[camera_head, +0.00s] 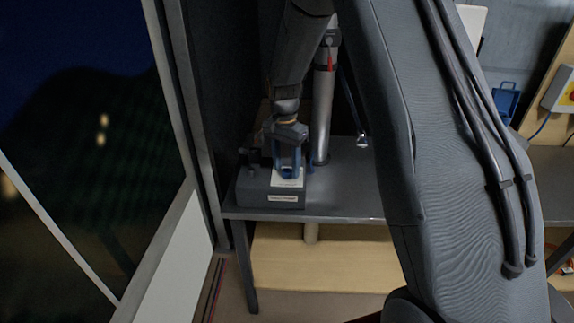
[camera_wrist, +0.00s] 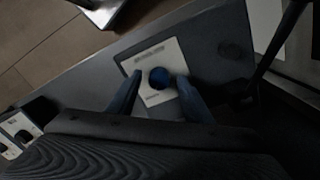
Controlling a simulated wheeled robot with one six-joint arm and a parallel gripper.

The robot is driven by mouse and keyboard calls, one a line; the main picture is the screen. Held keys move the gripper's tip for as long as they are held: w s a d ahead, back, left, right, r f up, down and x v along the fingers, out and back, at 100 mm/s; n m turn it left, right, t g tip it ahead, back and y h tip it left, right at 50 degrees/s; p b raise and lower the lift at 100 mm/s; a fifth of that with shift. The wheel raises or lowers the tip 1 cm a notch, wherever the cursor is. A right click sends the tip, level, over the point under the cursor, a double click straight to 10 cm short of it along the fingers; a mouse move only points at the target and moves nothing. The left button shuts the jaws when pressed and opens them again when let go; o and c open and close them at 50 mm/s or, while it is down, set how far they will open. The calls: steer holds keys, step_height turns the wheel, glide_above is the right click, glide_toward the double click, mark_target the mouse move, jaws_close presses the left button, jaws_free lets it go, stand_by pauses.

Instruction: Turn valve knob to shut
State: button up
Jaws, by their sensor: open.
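A round blue valve knob (camera_wrist: 159,77) stands on a white label plate (camera_wrist: 160,52) on top of a grey box (camera_head: 268,199). The box rests at the left end of a grey bench. My gripper (camera_head: 288,171) is above the box, pointing down, with its blue fingers around the knob area. In the wrist view my gripper (camera_wrist: 155,90) is open, one finger on each side of the knob, with gaps between fingers and knob. In the head view the fingers mostly hide the knob. The label's text is too small to read.
A grey vertical pole (camera_head: 323,110) rises from the bench (camera_head: 345,195) just right of the box. A dark wall and a window frame (camera_head: 196,120) are close on the left. The bench top right of the pole is mostly clear, partly hidden by my arm.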

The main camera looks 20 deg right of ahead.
steer(key=shift+d+f, duration=0.1)
steer(key=shift+f, duration=0.2)
steer(key=c, duration=1.1)
steer(key=shift+o, duration=0.2)
